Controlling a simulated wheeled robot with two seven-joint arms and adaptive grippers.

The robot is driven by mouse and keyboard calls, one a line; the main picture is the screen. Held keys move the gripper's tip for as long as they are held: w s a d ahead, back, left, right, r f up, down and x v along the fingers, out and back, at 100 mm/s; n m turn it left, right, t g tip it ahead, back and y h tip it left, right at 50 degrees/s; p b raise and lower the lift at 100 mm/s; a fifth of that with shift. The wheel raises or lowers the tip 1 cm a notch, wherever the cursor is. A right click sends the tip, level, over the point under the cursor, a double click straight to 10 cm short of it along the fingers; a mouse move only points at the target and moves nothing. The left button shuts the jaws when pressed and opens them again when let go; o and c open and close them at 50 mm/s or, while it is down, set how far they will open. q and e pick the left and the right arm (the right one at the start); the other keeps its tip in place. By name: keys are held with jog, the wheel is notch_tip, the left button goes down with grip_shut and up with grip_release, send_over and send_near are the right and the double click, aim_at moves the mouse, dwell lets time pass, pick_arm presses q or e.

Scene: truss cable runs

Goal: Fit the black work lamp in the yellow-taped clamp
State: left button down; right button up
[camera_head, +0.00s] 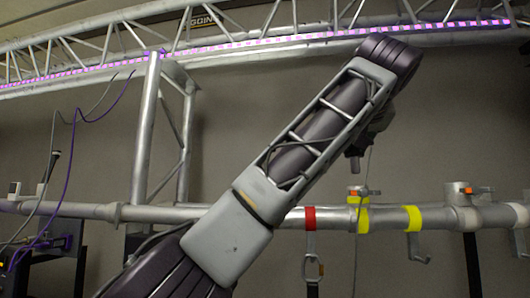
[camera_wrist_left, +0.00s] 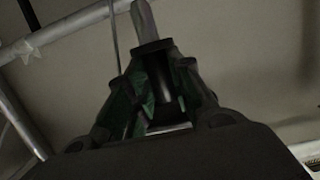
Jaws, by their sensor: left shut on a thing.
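My left gripper (camera_head: 362,138) hangs from the raised wrist, above the pipe. In the left wrist view its fingers (camera_wrist_left: 158,75) are shut around a dark thing, which looks like the black work lamp, with a grey pin (camera_wrist_left: 145,22) sticking out past the fingertips. In the head view the pin end (camera_head: 355,166) points down, apart from and above the clamp. The clamp (camera_head: 358,191) with an orange handle sits on the pipe just above yellow tape (camera_head: 363,217). The lamp's body is mostly hidden by the gripper. My right gripper is out of view.
The horizontal pipe (camera_head: 263,213) also carries red tape (camera_head: 310,218) with a hanging strap, a second yellow band (camera_head: 413,218) with a hook, and another clamp (camera_head: 463,192) by white tape. A thin cable hangs beside the clamp. A lit truss (camera_head: 270,42) runs above.

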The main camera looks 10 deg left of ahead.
aim_at(356, 170)
pick_arm(q)
jog(key=shift+f+b, duration=3.05)
jog(key=shift+f, duration=0.35)
dwell(4.0)
jog(key=c, duration=1.2)
grip_release()
jog(key=shift+s, duration=0.1)
jog(key=shift+o, duration=0.2)
